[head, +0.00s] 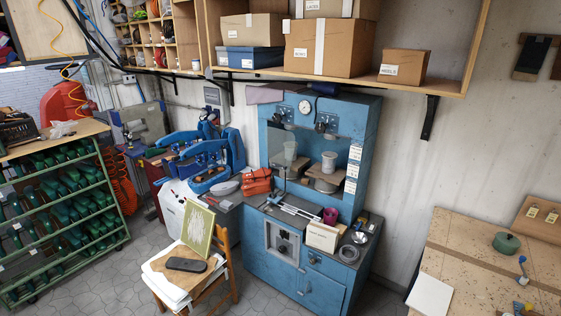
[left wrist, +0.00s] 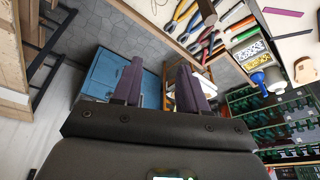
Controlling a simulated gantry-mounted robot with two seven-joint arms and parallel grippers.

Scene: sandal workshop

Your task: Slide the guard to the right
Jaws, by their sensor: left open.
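The blue machine (head: 325,262) stands against the wall in the middle of the head view. A see-through panel, which looks like the guard (head: 283,148), covers the left part of its upper opening. The right part of the opening is uncovered, with a cup and a round plate in it. In the left wrist view my left gripper (left wrist: 160,80) shows two purple fingers, apart and with nothing between them. A blue cabinet (left wrist: 108,75), seemingly the machine, lies well beyond the fingers. Neither gripper shows in the head view, and my right gripper is not seen.
A chair with a green-framed panel (head: 198,228) stands front left. A workbench (head: 470,258) is at right.

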